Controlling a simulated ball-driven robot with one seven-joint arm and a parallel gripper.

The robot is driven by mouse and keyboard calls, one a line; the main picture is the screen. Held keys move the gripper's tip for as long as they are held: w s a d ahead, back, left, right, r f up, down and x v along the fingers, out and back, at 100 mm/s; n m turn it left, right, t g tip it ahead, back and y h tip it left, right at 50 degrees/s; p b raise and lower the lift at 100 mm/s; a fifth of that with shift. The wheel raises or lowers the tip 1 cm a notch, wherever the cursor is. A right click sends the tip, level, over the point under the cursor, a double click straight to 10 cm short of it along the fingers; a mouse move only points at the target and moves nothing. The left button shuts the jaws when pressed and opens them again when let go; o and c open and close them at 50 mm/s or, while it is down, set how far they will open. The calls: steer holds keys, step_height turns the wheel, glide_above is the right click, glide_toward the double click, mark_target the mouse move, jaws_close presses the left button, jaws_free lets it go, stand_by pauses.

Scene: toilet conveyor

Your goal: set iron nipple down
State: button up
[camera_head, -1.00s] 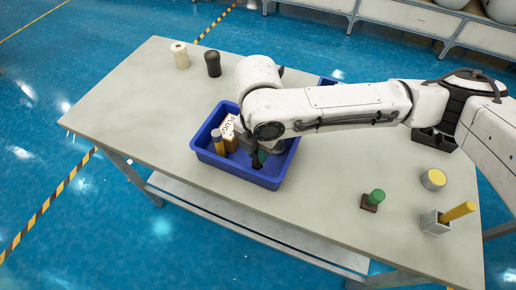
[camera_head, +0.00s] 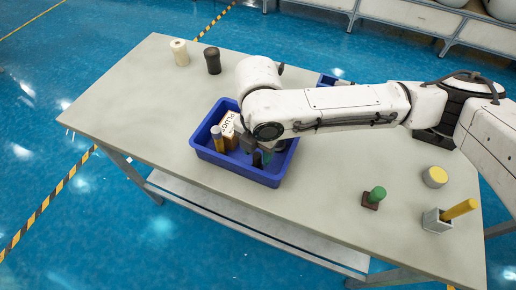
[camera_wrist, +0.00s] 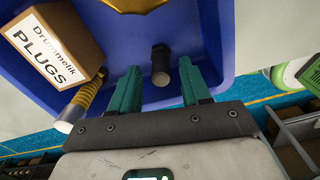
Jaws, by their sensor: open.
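The iron nipple, a dark threaded cylinder (camera_wrist: 160,62), stands in the blue bin (camera_wrist: 210,12) in the wrist view, its lighter end towards the camera. My gripper (camera_wrist: 159,76) is open, with one teal finger on each side of the nipple and gaps between. In the head view my gripper (camera_head: 262,157) is low inside the blue bin (camera_head: 212,157), mostly hidden by my arm. A dark piece, probably the nipple (camera_head: 257,158), shows there beside a finger.
A PLUGS box (camera_wrist: 48,45) and a yellow threaded part (camera_wrist: 86,97) crowd the bin's left side. A gold object (camera_wrist: 135,4) lies at its far side. On the table are a green knob (camera_head: 377,193), a yellow disc (camera_head: 435,176) and a grey holder (camera_head: 434,221).

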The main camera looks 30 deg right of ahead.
mark_target(258, 154)
step_height(258, 154, up, 13)
steer(key=shift+r, duration=0.15)
stand_by(0.4)
stand_by(1.4)
